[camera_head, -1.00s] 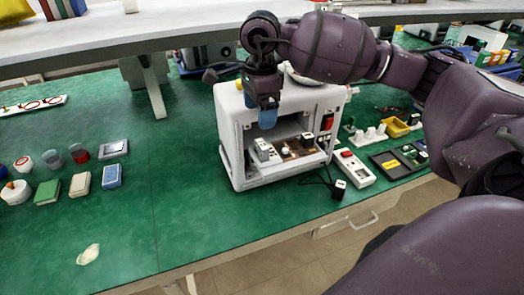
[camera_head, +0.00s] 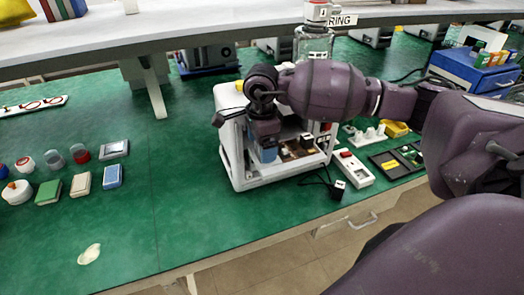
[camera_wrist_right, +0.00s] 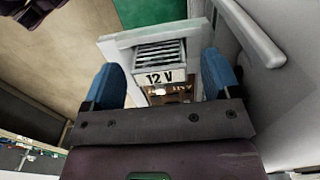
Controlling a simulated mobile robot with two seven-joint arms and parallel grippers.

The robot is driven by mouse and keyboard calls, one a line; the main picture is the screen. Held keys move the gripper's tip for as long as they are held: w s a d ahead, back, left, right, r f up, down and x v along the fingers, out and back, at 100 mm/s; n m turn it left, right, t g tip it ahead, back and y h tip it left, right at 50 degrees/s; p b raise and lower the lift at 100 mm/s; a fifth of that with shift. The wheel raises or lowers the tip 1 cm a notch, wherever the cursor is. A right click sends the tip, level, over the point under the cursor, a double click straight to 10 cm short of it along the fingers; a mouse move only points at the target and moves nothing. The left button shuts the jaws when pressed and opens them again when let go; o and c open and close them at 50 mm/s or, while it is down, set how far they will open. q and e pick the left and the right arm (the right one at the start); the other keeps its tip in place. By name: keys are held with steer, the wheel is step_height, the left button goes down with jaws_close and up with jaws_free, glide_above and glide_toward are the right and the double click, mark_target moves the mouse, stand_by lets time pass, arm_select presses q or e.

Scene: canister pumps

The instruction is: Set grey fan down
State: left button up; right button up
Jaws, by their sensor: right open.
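The grey fan (camera_wrist_right: 160,55) shows in the right wrist view as a slatted block with a white "12 V" label. It is inside the white open-front case (camera_head: 238,177), by a brown board (camera_wrist_right: 170,96). My right gripper (camera_wrist_right: 162,80) has blue fingers, one on each side of the fan in that view, spread apart. I cannot tell whether either finger touches it. In the head view the right gripper (camera_head: 267,152) is down in the case's opening and hides most of the fan. My left gripper is not in view.
A red-and-white device (camera_head: 354,168) and a black tray (camera_head: 386,163) lie right of the case. A black plug (camera_head: 337,190) lies in front. Small items, including a green block (camera_head: 48,192), stand left.

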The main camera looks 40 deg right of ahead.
steer(key=shift+f, duration=0.35)
steer(key=shift+c, duration=0.2)
steer(key=shift+r, duration=0.1)
steer(key=c, duration=1)
